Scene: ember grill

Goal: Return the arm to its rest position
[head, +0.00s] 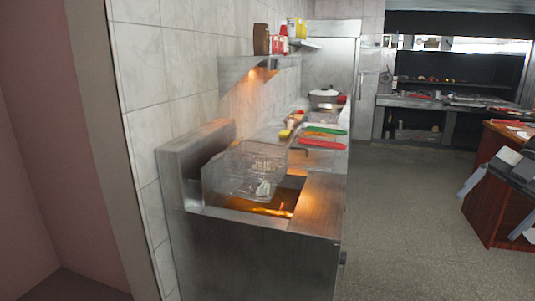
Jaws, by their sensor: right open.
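My right gripper (487,216) is at the right edge of the head view, in front of a reddish-brown wooden counter (492,215). Its two grey fingers are spread apart, and nothing shows between them. The rest of my right arm is cut off by the picture edge. My left gripper and arm are not in view. A wire fryer basket (240,172) sits tilted at a steel fryer (255,255) with orange-lit oil (262,208). The right gripper is well to the right of the basket and apart from it.
A steel counter behind the fryer holds a red board (318,143), a green board (325,130) and a pot (324,96). A wall shelf (258,66) holds jars. A fridge (330,62) stands at the back. The grey floor (410,220) between fryer and wooden counter is clear.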

